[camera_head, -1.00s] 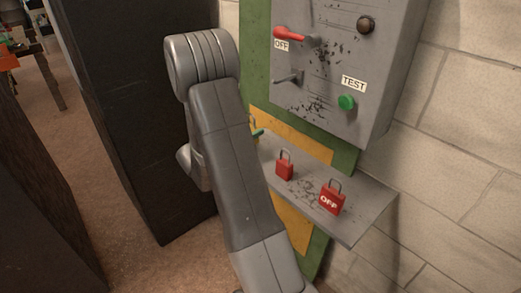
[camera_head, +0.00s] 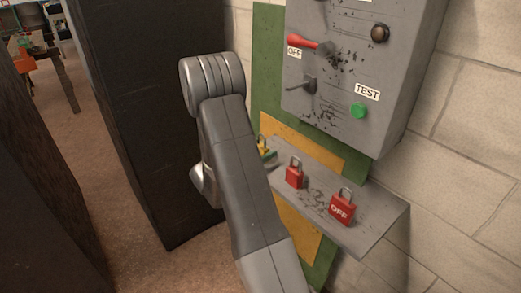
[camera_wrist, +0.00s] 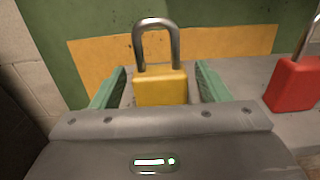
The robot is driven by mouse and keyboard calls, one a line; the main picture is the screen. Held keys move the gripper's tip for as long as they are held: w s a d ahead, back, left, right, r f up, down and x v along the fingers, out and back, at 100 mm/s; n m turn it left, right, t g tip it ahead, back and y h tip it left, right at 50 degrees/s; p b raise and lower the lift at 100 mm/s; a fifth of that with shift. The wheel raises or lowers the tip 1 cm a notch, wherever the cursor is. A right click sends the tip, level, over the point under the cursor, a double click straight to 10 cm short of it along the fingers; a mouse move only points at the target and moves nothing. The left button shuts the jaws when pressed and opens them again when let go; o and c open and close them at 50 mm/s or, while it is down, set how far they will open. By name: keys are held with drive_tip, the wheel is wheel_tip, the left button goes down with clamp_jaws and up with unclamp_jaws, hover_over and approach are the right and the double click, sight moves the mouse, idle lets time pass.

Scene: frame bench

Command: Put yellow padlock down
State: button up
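The yellow padlock (camera_wrist: 160,87) is upright with its grey shackle at the top, in the middle of the wrist view. It stands between the two green fingers of my gripper (camera_wrist: 161,88), with a narrow gap on each side. My gripper is open around it. The padlock's lower part is hidden behind the gripper body, so its contact with the grey shelf (camera_head: 372,222) does not show. In the head view the yellow padlock (camera_head: 262,143) shows small at the shelf's left end, partly hidden by my arm and a green finger.
The red one is also in the wrist view (camera_wrist: 293,84). Above is a grey switch box (camera_head: 360,60). A dark cabinet (camera_head: 150,110) stands left.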

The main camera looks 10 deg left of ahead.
drive_tip(key=shift+r, duration=0.25)
drive_tip(key=v, duration=1.2)
drive_tip(key=shift+f, duration=0.1)
idle(1.0)
